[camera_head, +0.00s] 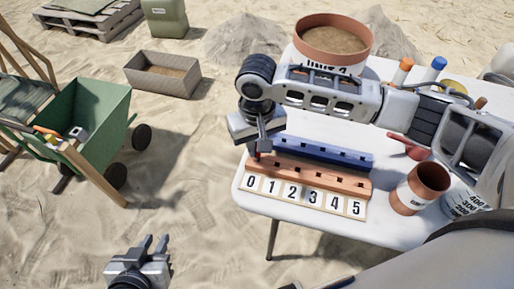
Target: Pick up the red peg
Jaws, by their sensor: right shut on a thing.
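My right gripper (263,144) points down at the left end of the blue holed rack (325,152) and the orange holed rack (315,174). It is shut on the red peg (258,155), of which only a small red bit shows at the fingertips. I cannot tell whether the peg is in a hole or above it. My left gripper (152,245) is open and empty over the sand at the bottom left, away from the table.
A number strip (304,195) marked 0 to 5 lies along the front of the white table (385,231). A terracotta pot (418,188), a beaker (464,203) and a sand-filled bucket (333,42) stand there. A green cart (96,108) stands left.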

